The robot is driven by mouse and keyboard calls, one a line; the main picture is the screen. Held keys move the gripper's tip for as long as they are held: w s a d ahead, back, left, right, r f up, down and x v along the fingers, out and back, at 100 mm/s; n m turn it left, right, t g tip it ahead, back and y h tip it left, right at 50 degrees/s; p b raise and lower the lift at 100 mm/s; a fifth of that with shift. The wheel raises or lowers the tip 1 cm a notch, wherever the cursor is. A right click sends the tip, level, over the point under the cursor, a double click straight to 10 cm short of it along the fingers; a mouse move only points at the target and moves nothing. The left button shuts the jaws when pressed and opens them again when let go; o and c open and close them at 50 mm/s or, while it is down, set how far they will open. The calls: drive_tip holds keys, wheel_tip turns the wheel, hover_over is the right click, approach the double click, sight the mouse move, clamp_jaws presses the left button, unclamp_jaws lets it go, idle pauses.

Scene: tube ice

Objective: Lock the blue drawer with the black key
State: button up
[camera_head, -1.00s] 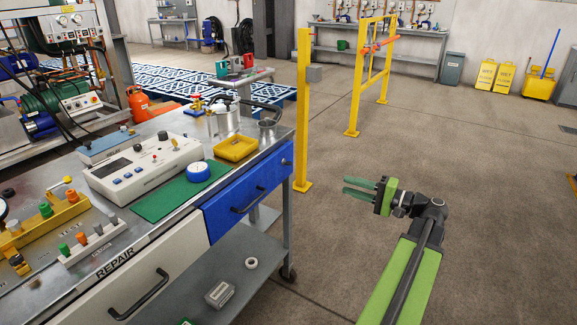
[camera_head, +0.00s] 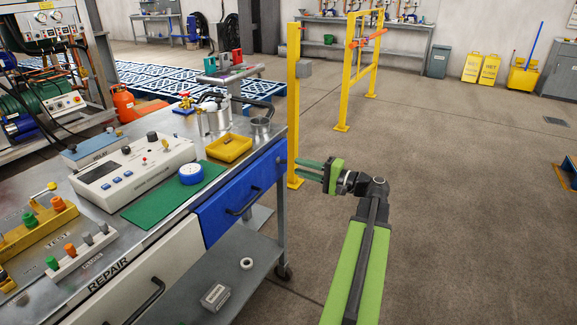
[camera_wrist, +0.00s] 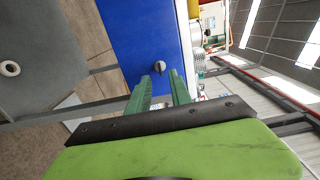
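The blue drawer (camera_head: 241,197) is at the right end of the workbench, with a dark bar handle, and looks closed. In the wrist view its blue front (camera_wrist: 140,30) fills the upper middle. The small dark key (camera_wrist: 160,67) sits in the drawer front near its edge; its exact turn is hard to tell. My gripper (camera_head: 300,170) is right of the drawer in the head view, fingers pointing at it. In the wrist view its two green fingers (camera_wrist: 163,84) are apart with nothing between them. The key lies just ahead of the gap, seemingly untouched.
A lower shelf (camera_head: 215,272) carries a white roll (camera_head: 246,263). A yellow post (camera_head: 294,110) stands behind my gripper.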

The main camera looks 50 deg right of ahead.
sight(282, 161)
drive_tip(key=x, duration=0.4)
drive_tip(key=shift+w, duration=0.35)
clamp_jaws()
idle(1.0)
